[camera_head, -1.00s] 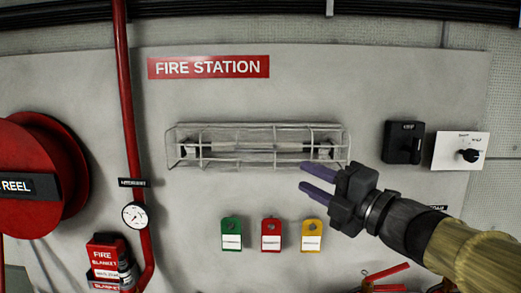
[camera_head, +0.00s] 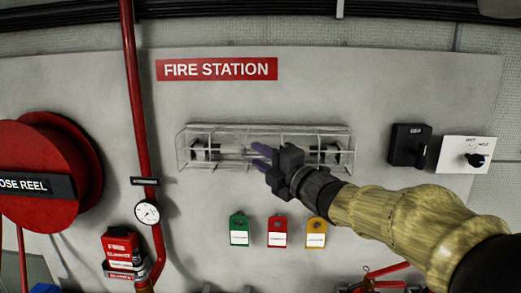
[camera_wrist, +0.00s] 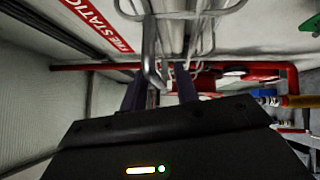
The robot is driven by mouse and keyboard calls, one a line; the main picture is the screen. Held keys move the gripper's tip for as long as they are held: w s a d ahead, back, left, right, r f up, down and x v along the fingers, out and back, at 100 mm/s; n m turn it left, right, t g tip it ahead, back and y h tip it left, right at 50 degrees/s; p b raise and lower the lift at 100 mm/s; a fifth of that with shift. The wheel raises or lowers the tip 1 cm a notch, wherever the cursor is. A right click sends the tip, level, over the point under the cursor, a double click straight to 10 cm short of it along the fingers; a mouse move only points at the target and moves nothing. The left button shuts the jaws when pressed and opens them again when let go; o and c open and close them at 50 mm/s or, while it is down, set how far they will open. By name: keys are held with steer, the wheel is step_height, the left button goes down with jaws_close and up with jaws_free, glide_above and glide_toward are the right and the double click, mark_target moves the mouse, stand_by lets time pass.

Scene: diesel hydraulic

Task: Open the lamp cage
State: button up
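The lamp cage (camera_head: 186,157) is a pale wire basket over a long tube lamp on the wall panel, under the FIRE STATION sign. It looks closed against the panel. My gripper (camera_head: 260,156) is at the middle of the cage's front, reaching in from the lower right. Its two purple fingers are apart. In the wrist view the dark fingers of my gripper (camera_wrist: 161,92) stand apart, with a bent wire of the cage (camera_wrist: 151,55) between or just beyond them. I cannot tell whether they touch it. My gripper hides the cage's lower middle-right part.
A red hose reel (camera_head: 50,172) and a red pipe (camera_head: 135,90) with a gauge (camera_head: 147,212) are at left. Green (camera_head: 239,230), red (camera_head: 277,231) and yellow (camera_head: 316,233) tags hang below the cage. A black switch box (camera_head: 409,145) and a white knob plate (camera_head: 466,154) are at right.

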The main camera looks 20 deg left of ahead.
steer(key=shift+a, duration=0.3)
steer(key=shift+d, duration=0.1)
jaws_close()
steer(key=shift+f+b, duration=0.2)
steer(key=shift+b, duration=0.3)
